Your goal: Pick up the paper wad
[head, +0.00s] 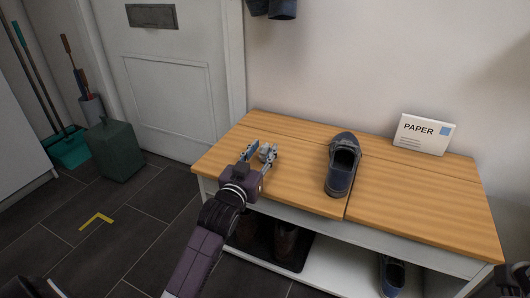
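I cannot make out a paper wad anywhere in the head view. My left gripper (263,147) reaches over the left part of the wooden bench top (410,195), its grey fingers apart. I see nothing clearly held between them, though the small gap is hard to read. A dark part at the lower right edge looks like my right gripper (513,279); it is cut off by the frame and its fingers are unclear.
A dark blue shoe (342,165) stands on the bench right of my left gripper. A white card reading PAPER (424,134) leans at the back right. Shoes sit on the shelf below. A green bin (115,150) and teal dustpan (68,148) stand left, with open floor before them.

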